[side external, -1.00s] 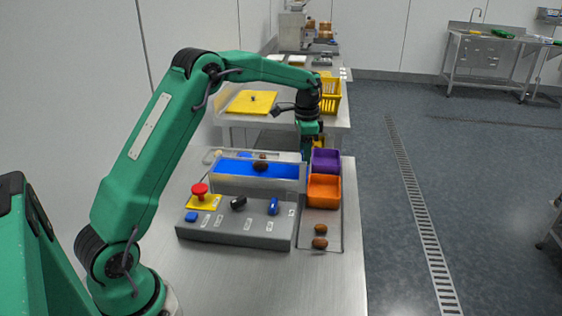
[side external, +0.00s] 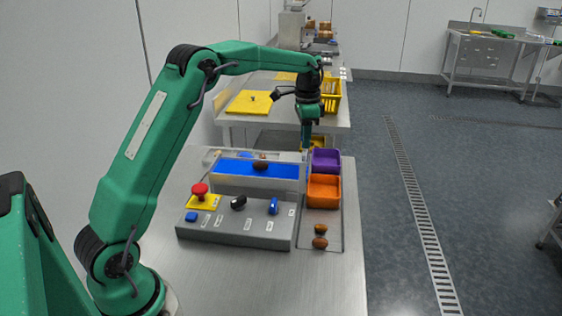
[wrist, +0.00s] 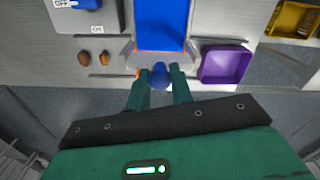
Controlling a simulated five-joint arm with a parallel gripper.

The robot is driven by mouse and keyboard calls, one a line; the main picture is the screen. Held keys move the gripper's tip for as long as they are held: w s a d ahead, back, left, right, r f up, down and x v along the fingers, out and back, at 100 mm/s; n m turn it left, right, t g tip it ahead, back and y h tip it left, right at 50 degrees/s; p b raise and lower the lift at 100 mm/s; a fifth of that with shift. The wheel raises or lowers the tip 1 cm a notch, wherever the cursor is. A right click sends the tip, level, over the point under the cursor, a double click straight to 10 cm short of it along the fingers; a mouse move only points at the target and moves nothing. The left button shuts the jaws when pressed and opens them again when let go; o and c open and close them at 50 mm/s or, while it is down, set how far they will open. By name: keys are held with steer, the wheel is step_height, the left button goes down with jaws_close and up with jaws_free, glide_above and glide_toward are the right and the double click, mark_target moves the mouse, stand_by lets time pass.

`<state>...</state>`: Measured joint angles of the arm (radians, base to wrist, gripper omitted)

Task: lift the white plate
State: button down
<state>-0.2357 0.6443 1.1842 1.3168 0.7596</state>
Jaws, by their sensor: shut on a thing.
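My gripper (wrist: 160,74) is shut on a blue knob (wrist: 159,77) in the wrist view, with one green finger on each side of it. Around the knob a pale grey-white plate (wrist: 189,58) shows, partly hidden by the fingers and knob. It lies across the view at the end of the blue belt, and a bit of orange shows at its left edge. In the side external view my gripper (side external: 306,145) is above the far end of the belt by the purple bin; I cannot make out the plate there.
The purple bin (side external: 326,161) and orange bin (side external: 323,190) stand right of the blue belt (side external: 230,170), which carries a dark date (side external: 260,167). Two brown dates (side external: 320,236) lie nearer. A control box (side external: 235,228) with a red button stands in front. A yellow crate (side external: 330,95) is behind.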

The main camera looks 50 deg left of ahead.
steer(key=shift+r, duration=0.3)
steer(key=c, duration=1.5)
jaws_free()
steer(key=shift+c, duration=0.2)
steer(key=o, duration=0.3)
steer(key=shift+o, duration=0.2)
steer(key=shift+f, duration=0.1)
steer(key=shift+r, duration=3.95)
steer(key=shift+r, duration=0.1)
